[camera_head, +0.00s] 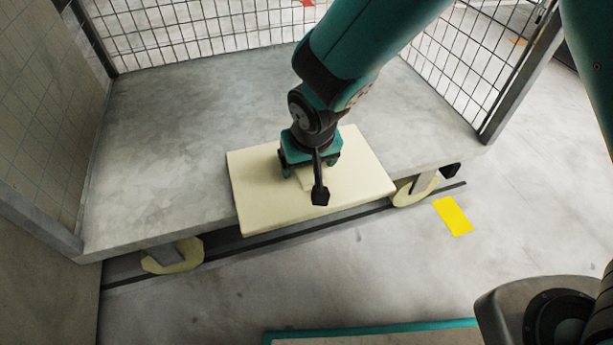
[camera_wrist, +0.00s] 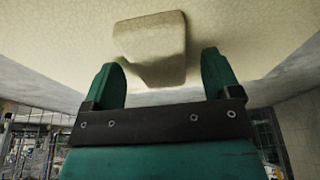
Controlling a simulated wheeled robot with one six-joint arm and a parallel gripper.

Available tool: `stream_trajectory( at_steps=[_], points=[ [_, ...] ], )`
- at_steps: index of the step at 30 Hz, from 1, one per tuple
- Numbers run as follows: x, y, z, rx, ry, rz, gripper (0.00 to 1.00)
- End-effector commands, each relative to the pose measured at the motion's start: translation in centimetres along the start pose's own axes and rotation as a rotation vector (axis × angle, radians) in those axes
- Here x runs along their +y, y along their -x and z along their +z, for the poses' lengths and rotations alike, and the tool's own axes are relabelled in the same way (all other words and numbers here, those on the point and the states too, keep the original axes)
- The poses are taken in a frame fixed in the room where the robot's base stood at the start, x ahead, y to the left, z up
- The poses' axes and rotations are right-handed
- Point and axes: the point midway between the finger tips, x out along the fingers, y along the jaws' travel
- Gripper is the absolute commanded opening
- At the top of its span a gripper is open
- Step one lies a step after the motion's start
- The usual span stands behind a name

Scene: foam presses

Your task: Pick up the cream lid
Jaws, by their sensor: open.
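The cream lid (camera_head: 262,193) is a flat rectangular slab. It lies on the grey platform and its front edge sticks out past the platform's front edge. A raised cream block, the lid's handle (camera_wrist: 150,42), stands up from its middle. My gripper (camera_head: 312,172) is over the middle of the lid, close to the handle. In the wrist view the two teal fingers (camera_wrist: 163,75) are apart, with the handle between and just beyond their tips. Whether the fingers touch the handle cannot be told. In the head view my gripper hides most of the handle.
The grey platform (camera_head: 160,140) has wire mesh fencing (camera_head: 200,30) at the back and sides. Its wheels (camera_head: 175,257) sit by a floor rail. A yellow mark (camera_head: 453,215) is on the floor to the right. The platform left of the lid is clear.

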Motion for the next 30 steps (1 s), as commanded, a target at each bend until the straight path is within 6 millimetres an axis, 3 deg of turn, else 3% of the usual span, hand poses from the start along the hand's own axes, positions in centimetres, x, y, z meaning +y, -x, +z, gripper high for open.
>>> stream_trajectory(
  at_steps=[3, 10, 20, 25, 30],
  points=[
    [0.0, 0.1, 0.0, 0.0, 0.0, 0.0, 0.81],
    [0.0, 0.1, 0.0, 0.0, 0.0, 0.0, 0.3],
    [0.0, 0.5, -0.1, 0.001, 0.0, 0.0, 0.29],
    [0.0, 2.6, -0.7, 0.002, 0.0, -0.001, 0.29],
    [0.0, 6.1, -1.7, 0.003, -0.001, -0.001, 0.29]
  ],
)
